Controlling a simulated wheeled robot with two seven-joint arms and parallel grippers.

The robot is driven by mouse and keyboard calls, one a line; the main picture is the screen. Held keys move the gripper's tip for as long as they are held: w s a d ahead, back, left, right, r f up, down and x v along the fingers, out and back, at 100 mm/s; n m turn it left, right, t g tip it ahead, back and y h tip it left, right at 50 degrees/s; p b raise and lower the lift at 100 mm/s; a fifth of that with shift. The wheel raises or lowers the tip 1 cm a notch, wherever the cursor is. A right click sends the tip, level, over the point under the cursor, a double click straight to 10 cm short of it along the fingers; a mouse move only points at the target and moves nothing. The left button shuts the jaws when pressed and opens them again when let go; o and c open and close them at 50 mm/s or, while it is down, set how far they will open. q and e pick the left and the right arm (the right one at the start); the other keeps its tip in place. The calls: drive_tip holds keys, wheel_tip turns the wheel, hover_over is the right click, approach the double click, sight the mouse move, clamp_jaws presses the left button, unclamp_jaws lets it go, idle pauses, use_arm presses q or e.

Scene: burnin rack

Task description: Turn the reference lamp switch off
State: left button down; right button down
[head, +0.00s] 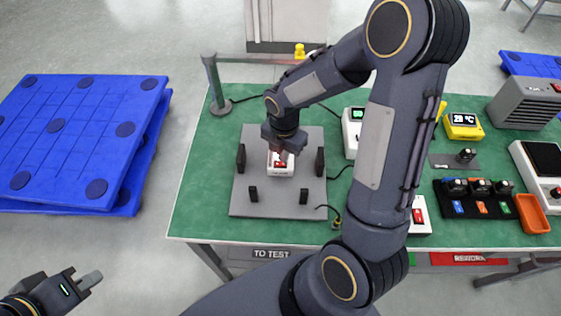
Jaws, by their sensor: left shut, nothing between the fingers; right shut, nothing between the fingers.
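A small white box with a red rocker switch (281,164) on its top sits on a grey fixture plate (240,205) on the green table. My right gripper (279,153) is shut and empty, pointing down at this box; its fingertips are right over or on the red switch, and I cannot tell whether they touch. A second white box with a red switch (419,215) stands at the table's front edge, partly hidden by my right arm. I cannot tell which switch is the reference lamp's, nor either switch's position. My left gripper (88,283) is shut and empty, low at the left, off the table.
Black posts (320,161) stand around the box on the plate. A white device with a green screen (355,118), a yellow thermometer display (464,122), a black tray of modules (480,200) and an orange bin (531,213) are to the right. Blue pallets (75,130) lie left.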

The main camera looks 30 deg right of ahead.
drive_tip(key=shift+f+b, duration=0.75)
drive_tip(key=shift+f, duration=0.2)
idle(0.7)
drive_tip(key=shift+r, duration=0.1)
wheel_tip(320, 180, up, 7)
drive_tip(key=p, duration=0.6)
idle(0.6)
drive_tip(key=s+a+r+m+t+y, duration=0.2)
drive_tip(key=s+r+m, duration=0.6)
drive_tip(key=m, duration=0.4)
drive_tip(key=s+a+r+m+t+y, duration=0.1)
drive_tip(key=s+a+r+m+t, duration=0.1)
drive_tip(key=s+r+m, duration=0.6)
drive_tip(key=shift+s+m+t+y, duration=0.45)
drive_tip(key=shift+m+t, duration=0.35)
drive_tip(key=shift+m, duration=1.8)
